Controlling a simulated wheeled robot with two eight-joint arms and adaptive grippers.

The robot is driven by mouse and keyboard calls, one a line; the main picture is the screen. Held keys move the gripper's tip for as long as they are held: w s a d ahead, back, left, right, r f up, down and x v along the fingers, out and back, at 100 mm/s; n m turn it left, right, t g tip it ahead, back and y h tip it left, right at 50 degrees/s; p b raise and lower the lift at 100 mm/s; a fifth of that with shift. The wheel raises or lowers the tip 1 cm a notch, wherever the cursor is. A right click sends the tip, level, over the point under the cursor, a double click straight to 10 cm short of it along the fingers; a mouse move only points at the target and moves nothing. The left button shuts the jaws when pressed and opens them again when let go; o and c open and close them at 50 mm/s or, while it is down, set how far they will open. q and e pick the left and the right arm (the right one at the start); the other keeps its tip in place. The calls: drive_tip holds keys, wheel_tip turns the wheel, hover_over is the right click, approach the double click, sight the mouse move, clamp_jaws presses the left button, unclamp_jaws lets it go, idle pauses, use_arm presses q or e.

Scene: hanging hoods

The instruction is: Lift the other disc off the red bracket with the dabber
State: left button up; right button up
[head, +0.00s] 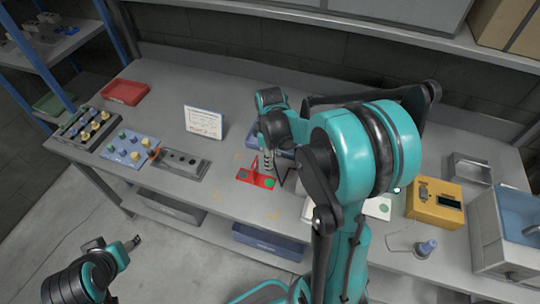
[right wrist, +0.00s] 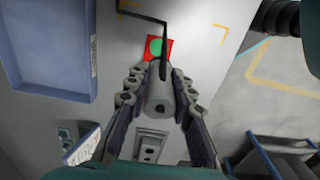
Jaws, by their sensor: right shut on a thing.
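The red bracket (head: 259,182) lies on the grey table, with a green disc (head: 269,183) at its right end and a dark grey round spot (head: 242,174) at its left end. In the right wrist view the red bracket (right wrist: 168,43) and green disc (right wrist: 155,47) show just beyond the fingertips. My right gripper (head: 267,165) is over the bracket. In the right wrist view it (right wrist: 160,80) is shut on a grey cylinder, which looks like the dabber (right wrist: 159,96). A thin black bent rod runs beyond it. Contact with the disc cannot be told. My left gripper (head: 134,242) is off the table, its jaws too small to judge.
A white sign (head: 203,122) stands behind. A yellow box (head: 434,211) is at the right. A blue tray (right wrist: 52,48) is beside the gripper.

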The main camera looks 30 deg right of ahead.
wheel_tip(320, 180, down, 3)
drive_tip(key=shift+w+f+b, duration=0.15)
drive_tip(key=shift+f+b, duration=0.05)
drive_tip(key=shift+b, duration=0.8)
drive_tip(key=shift+f+b, duration=2.5)
drive_tip(key=shift+f, duration=0.85)
drive_tip(key=shift+f, duration=0.2)
drive_tip(key=shift+r, duration=0.1)
drive_tip(key=shift+r+p, duration=2.55)
drive_tip(key=shift+r, duration=0.95)
drive_tip(key=shift+f, duration=0.1)
